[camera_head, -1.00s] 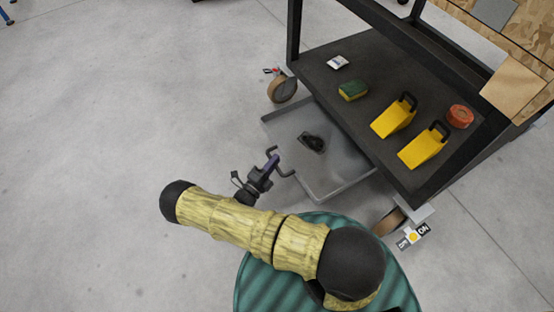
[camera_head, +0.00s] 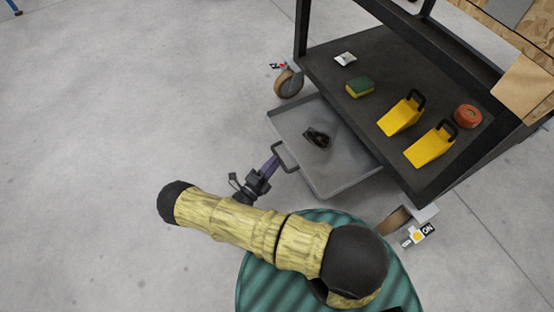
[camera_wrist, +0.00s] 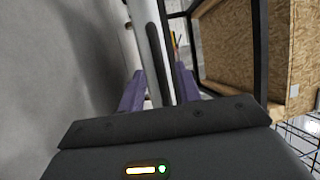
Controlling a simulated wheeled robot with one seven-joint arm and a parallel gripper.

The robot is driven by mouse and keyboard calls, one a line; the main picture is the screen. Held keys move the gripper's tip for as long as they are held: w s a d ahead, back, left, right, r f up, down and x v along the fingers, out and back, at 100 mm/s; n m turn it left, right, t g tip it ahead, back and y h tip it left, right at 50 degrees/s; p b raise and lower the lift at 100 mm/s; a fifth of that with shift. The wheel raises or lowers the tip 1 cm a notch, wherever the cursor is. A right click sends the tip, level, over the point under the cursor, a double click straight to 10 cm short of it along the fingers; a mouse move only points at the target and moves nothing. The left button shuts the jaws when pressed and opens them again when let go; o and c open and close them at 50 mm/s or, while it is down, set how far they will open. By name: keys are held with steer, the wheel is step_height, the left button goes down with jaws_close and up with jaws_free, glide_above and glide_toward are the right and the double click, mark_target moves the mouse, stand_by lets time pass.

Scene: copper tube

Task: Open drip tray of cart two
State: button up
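The drip tray (camera_head: 345,177) is a shallow grey tray under the cart. It is pulled well out, its front part clear of the lower shelf. A dark item lies on its floor. Its thin black bar handle (camera_head: 286,156) sticks out from the front edge. My gripper (camera_head: 273,162), with purple fingers, is at the handle's outer side. In the wrist view my gripper (camera_wrist: 159,88) has its fingers apart, with a dark bar (camera_wrist: 153,55), likely the handle, seen in the gap. It does not appear pinched; exact contact cannot be told.
The cart's dark lower shelf (camera_head: 350,108) holds a sponge (camera_head: 360,87), two yellow wedges (camera_head: 401,116) (camera_head: 431,146), orange tape (camera_head: 467,116) and a white packet (camera_head: 345,59). Casters (camera_head: 289,82) flank the tray. A wooden crate (camera_head: 525,85) is at right. Floor at left is clear.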

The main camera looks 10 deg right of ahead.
steer(key=b+v, duration=0.3)
steer(key=v, duration=1.1)
steer(key=shift+b, duration=0.3)
